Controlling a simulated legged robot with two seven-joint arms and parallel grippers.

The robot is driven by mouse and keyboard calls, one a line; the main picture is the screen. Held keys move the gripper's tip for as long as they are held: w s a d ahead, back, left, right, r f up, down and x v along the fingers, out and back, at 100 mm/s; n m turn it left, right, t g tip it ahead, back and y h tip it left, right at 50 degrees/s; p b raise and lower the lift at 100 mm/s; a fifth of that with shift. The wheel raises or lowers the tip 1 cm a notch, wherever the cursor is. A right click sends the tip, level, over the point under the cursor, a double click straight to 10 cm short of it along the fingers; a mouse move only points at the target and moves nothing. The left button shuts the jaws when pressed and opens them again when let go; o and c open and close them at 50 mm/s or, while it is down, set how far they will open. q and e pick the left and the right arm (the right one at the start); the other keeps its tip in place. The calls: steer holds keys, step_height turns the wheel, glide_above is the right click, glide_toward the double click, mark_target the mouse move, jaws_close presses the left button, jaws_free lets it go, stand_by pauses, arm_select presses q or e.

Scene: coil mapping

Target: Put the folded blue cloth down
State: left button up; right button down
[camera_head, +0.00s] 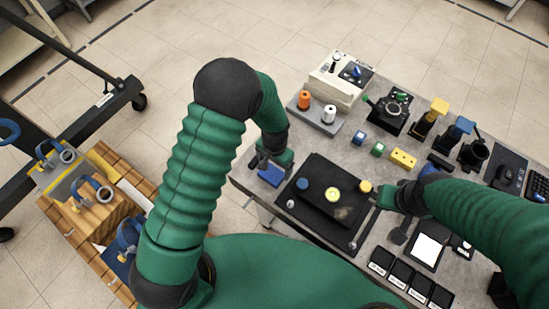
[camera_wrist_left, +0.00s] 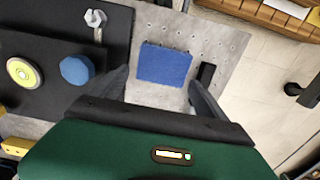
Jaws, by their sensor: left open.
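The folded blue cloth (camera_head: 271,176) lies flat on the grey tabletop at the table's left edge, beside the black mat. In the left wrist view the cloth (camera_wrist_left: 165,64) is a small blue rectangle on the perforated grey surface. My left gripper (camera_head: 268,164) is right at the cloth; in the wrist view its two fingers (camera_wrist_left: 158,76) are spread, one on each side, with gaps between them and the cloth. My right gripper (camera_head: 384,198) is at the right side of the black mat, near a yellow knob; its fingers are too small to read.
A black mat (camera_head: 290,203) carries a raised black plate with a yellow-green disc (camera_head: 332,194) and a blue knob (camera_head: 302,184). A grey stand with orange and white spools (camera_head: 328,114) is behind. A small black block (camera_wrist_left: 207,73) is close to the right finger.

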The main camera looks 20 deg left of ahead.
mark_target(274, 171)
arm_select(q)
step_height(274, 171, up, 8)
steer(key=s+a+r+n+t+b, duration=0.1)
steer(key=s+a+r+n+t, duration=0.1)
steer(key=s+a+r+n, duration=0.2)
steer(key=s+a+r, duration=0.3)
steer(key=s, duration=0.3)
steer(key=shift+s+a+r+t, duration=0.2)
steer(key=shift+r+t, duration=0.1)
steer(key=shift+r, duration=0.1)
arm_select(e)
steer(key=shift+f, duration=0.75)
arm_select(q)
steer(key=shift+s, duration=0.15)
arm_select(e)
steer(key=shift+s+r, duration=0.1)
steer(key=shift+s, duration=0.1)
arm_select(q)
steer(key=shift+a, duration=0.15)
arm_select(e)
steer(key=shift+w+a, duration=0.15)
arm_select(q)
steer(key=shift+c, duration=0.3)
